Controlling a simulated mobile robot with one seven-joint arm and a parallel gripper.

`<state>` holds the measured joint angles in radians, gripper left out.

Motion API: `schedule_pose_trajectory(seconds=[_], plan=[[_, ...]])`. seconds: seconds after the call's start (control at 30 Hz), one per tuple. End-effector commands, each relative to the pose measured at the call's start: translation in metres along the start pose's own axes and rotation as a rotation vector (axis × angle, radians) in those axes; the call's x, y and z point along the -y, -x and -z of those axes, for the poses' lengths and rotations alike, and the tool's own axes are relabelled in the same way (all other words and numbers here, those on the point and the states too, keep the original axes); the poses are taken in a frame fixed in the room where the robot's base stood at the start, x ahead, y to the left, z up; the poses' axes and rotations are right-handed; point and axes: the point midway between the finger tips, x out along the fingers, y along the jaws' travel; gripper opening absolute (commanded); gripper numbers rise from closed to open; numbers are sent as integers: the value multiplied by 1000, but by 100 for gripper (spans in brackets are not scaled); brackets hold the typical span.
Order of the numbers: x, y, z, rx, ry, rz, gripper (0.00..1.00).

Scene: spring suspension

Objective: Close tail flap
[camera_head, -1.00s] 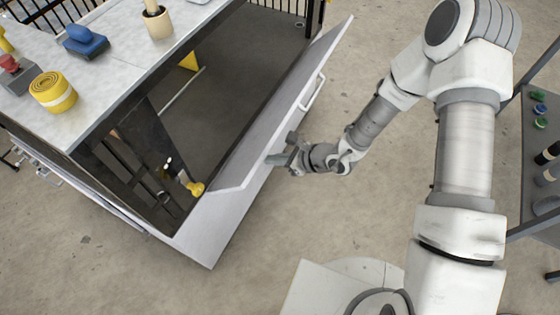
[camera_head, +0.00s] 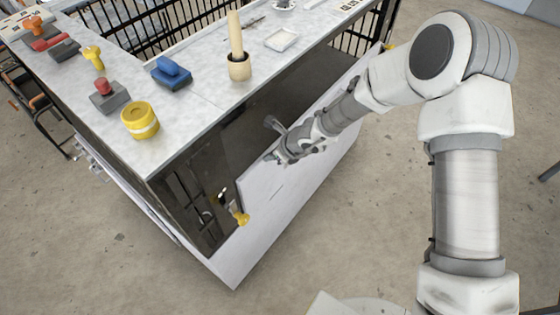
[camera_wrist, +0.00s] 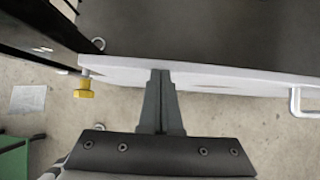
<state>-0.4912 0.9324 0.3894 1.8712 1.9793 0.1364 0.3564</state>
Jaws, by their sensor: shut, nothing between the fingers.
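The tail flap (camera_head: 300,192) is a pale panel below the worktop. It stands partly open, tilted outward, with a dark gap between its upper edge and the worktop. My gripper (camera_head: 269,157) is shut and empty at the flap's upper edge. In the wrist view, my gripper's closed fingertips (camera_wrist: 160,73) overlap the edge of the flap (camera_wrist: 225,76); I cannot tell whether they touch it. The flap's white handle (camera_wrist: 296,100) shows at the right there. My arm hides part of the flap in the head view.
A yellow knob (camera_head: 242,218) sits at the flap's near end. The worktop (camera_head: 205,115) above carries a yellow roll (camera_head: 140,121), a blue block (camera_head: 171,74) and a wooden pot (camera_head: 238,68). Open concrete floor (camera_head: 375,225) lies to the right of the flap.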

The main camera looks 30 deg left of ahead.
Motion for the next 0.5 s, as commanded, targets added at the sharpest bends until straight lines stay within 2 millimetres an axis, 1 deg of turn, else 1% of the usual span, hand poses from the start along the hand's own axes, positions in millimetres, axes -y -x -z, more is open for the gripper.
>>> schedule_pose_trajectory(seconds=[0.2, 0.5], plan=[[0, -5, -8, 1, 0, -1, 0], [-1, -6, -10, 6, 2, -2, 0]])
